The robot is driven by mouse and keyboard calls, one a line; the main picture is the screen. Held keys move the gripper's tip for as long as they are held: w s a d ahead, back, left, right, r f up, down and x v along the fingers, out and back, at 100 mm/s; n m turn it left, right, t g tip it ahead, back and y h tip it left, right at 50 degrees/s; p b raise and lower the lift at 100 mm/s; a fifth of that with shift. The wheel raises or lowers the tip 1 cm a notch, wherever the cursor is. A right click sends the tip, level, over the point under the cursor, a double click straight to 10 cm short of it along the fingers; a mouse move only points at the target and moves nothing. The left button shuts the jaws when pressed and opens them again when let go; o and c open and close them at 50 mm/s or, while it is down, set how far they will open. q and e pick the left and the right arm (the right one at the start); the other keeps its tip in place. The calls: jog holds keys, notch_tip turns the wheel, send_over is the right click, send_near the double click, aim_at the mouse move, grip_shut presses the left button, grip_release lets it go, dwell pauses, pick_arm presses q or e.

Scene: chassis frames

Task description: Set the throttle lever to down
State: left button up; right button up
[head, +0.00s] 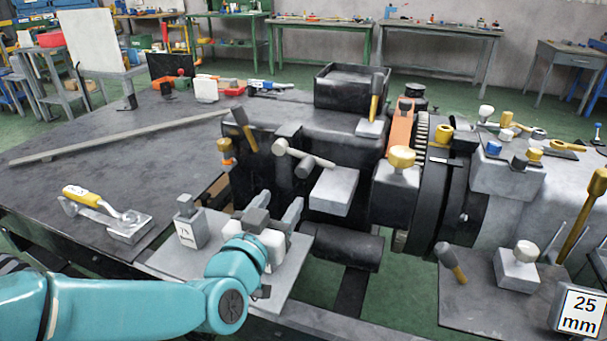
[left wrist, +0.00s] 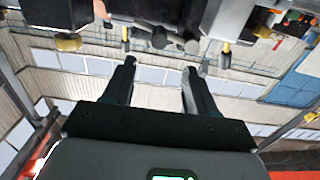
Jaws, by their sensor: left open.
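Several levers stand on the dark machine block (head: 275,115); no label shows which is the throttle lever. One dark lever with a yellowish end (head: 243,128) leans at the block's left side. A pale-knobbed lever (head: 300,155) sticks out of the front, above a grey box (head: 333,190). A further upright lever (head: 376,95) stands on top at the right. My left gripper (head: 272,208) is open and empty, below and in front of the block, apart from the levers. In the left wrist view my open fingers (left wrist: 158,68) point toward a pale-knobbed lever (left wrist: 160,35) above them.
A yellow-handled tool (head: 90,200) lies on the table at left, beside a small labelled grey block (head: 190,228). A dark roller (head: 345,247) lies right of my left gripper. A black ringed wheel (head: 440,190) and a gold knob (head: 402,157) stand farther right. A long bar (head: 120,138) crosses the table.

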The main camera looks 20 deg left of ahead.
aim_at(301, 174)
pick_arm(q)
jog(key=w, duration=1.2)
jog(key=shift+w+d, duration=0.25)
jog(key=shift+d, duration=0.05)
